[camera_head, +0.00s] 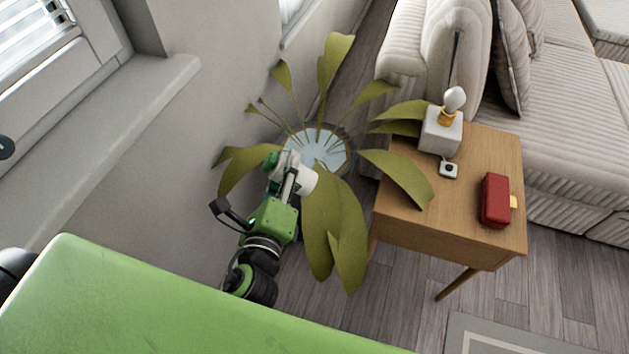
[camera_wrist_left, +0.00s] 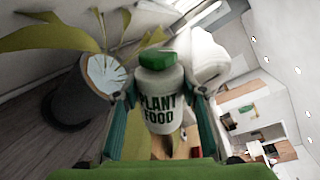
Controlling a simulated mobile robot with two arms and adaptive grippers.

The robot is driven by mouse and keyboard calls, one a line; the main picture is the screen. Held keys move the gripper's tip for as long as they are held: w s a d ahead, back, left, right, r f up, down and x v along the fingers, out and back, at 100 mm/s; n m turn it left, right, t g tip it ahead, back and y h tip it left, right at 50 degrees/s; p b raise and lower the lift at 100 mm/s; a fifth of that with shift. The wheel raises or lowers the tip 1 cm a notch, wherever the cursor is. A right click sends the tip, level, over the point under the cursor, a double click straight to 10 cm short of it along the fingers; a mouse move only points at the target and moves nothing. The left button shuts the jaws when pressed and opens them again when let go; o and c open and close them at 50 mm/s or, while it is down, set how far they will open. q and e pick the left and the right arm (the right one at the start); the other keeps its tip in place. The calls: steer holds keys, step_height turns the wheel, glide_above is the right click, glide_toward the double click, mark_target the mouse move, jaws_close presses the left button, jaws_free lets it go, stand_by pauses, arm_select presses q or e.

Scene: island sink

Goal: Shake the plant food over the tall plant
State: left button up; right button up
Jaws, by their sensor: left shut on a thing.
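The tall plant (camera_head: 330,215) has broad olive-green leaves and stands on the floor between the wall and the side table. Its round pot (camera_wrist_left: 75,118) has a pale bluish top surface, which also shows in the head view (camera_head: 322,152). My left gripper (camera_head: 289,180) is shut on the plant food bottle, above the near left part of the plant. The bottle (camera_wrist_left: 160,98) is white with a green cap and dark "PLANT FOOD" lettering; its white body also shows in the head view (camera_head: 306,179). I cannot tell its exact tilt. My right gripper is not in view.
A wooden side table (camera_head: 450,225) at the right holds a small lamp (camera_head: 441,130), a small white device (camera_head: 448,170) and a red box (camera_head: 495,200). Some leaves overhang the table. A beige sofa (camera_head: 560,110) stands behind. The wall and sill (camera_head: 110,140) bound the left side.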

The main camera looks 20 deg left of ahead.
arm_select(q)
steer(key=m, duration=0.1)
steer(key=r+m+p, duration=0.1)
steer(key=m, duration=0.1)
steer(key=shift+r+y, duration=0.1)
steer(key=shift+y, duration=0.2)
steer(key=m+p, duration=0.1)
steer(key=m, duration=0.1)
steer(key=r+m+p, duration=0.1)
steer(key=m, duration=0.2)
steer(key=shift+r+t+y+p, duration=0.1)
steer(key=shift+t+y+p, duration=0.3)
steer(key=shift+r+m+p, duration=0.15)
steer(key=shift+m+p, duration=0.15)
steer(key=shift+m, duration=0.9)
